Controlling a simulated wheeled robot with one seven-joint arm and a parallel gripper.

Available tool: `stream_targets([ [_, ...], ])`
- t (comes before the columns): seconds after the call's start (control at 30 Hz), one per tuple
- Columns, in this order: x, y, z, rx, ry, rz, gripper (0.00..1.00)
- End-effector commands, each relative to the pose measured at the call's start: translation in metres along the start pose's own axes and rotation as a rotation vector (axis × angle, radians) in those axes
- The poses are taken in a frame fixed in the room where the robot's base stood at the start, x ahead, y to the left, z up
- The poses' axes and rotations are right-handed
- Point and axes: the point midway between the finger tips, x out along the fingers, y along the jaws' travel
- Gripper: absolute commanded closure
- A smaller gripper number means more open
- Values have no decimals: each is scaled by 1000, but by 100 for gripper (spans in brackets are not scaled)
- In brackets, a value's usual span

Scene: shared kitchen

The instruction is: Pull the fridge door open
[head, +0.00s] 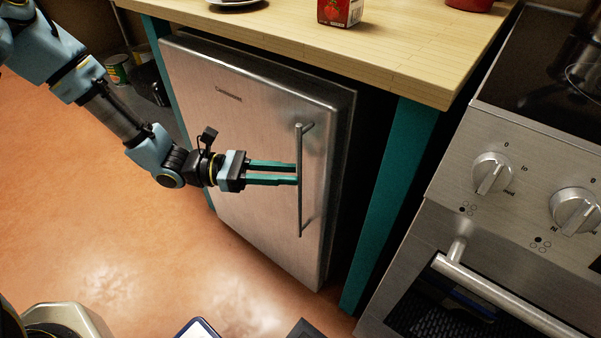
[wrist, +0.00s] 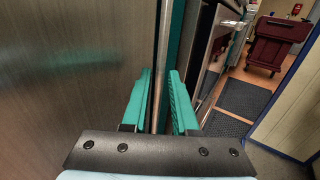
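The fridge door (head: 240,125) is a brushed-metal panel under the wooden counter. It looks shut or nearly so; I cannot tell if there is a slight gap. Its upright bar handle (head: 300,215) is near the right edge. My gripper (head: 297,173) reaches in from the left at about mid-height of the handle, with its teal fingertips at the bar. In the wrist view the handle (wrist: 162,60) runs between the two fingers of my gripper (wrist: 160,75). The fingers are apart, with narrow gaps seen beside the bar.
A teal counter leg (head: 385,205) stands right of the fridge, then a stove (head: 440,215) with knobs and an oven handle. The wooden counter (head: 270,30) is above, with a red carton (head: 340,12) on it. The orange floor (head: 90,210) at left is mostly clear.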

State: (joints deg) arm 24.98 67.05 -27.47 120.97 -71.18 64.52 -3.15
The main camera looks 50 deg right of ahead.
Motion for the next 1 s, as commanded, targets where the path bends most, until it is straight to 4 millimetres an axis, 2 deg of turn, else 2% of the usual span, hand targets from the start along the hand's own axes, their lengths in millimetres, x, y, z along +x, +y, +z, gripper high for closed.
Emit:
stream_targets([
  [0.03,9,-1,0,-2,-1,-3,73],
  [0.2,26,-1,0,0,-1,-2,73],
  [0.57,31,0,0,-1,0,0,73],
  [0.83,31,0,0,0,0,0,100],
  [1.0,31,0,0,0,0,0,100],
])
